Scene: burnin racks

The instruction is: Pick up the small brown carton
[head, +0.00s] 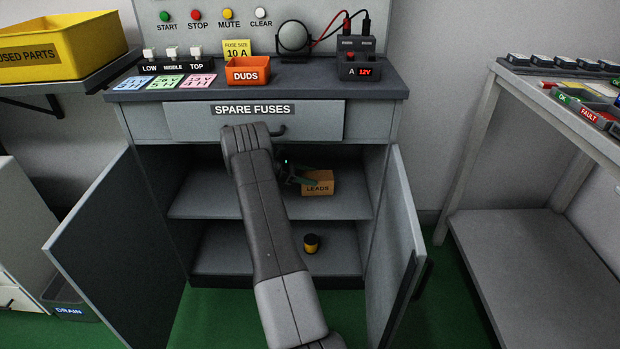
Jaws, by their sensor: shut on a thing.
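The small brown carton (319,188), labelled LEADS, is at the upper shelf inside the open cabinet, right of my arm. My gripper (309,181) reaches into the cabinet from the left and is shut on the carton. A dark green finger shows against its upper left side. The rest of the gripper is dark and partly hidden behind my arm. I cannot tell whether the carton touches the shelf or is slightly raised.
Cabinet doors stand open at left (115,250) and right (400,240). A SPARE FUSES drawer (300,122) is above. A black and yellow cylinder (311,243) stands on the lower shelf. A side table (545,110) is at right. Green floor lies between.

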